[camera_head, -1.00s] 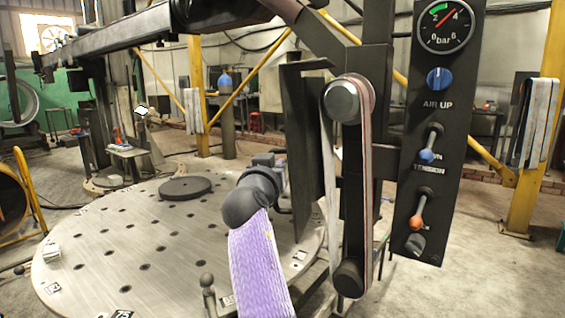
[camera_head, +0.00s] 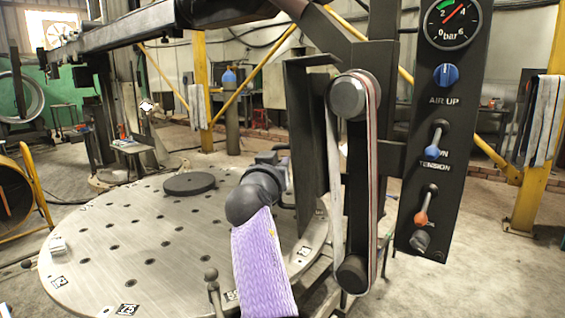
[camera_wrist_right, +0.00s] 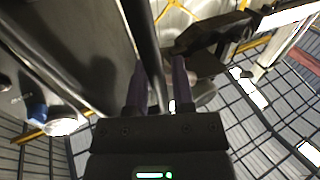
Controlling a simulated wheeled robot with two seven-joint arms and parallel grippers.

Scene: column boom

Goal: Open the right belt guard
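The right belt guard (camera_head: 308,130) is a dark upright plate. It stands swung out to the left of the belt (camera_head: 373,185), which runs between an upper pulley (camera_head: 347,97) and a lower pulley (camera_head: 352,274). My right arm, in a purple sleeve, reaches up to the guard's left side. My right gripper (camera_head: 284,166) is at the guard, its fingertips partly hidden. In the right wrist view the gripper (camera_wrist_right: 157,75) has a dark bar (camera_wrist_right: 142,40) between its purple fingers, with a gap at the right finger. My left gripper is not in view.
A control panel (camera_head: 411,225) with a gauge, blue knob and two levers hangs right of the belt. A round perforated table (camera_head: 130,255) with a dark disc (camera_head: 188,184) fills the lower left. Yellow posts stand behind. Floor at lower right is clear.

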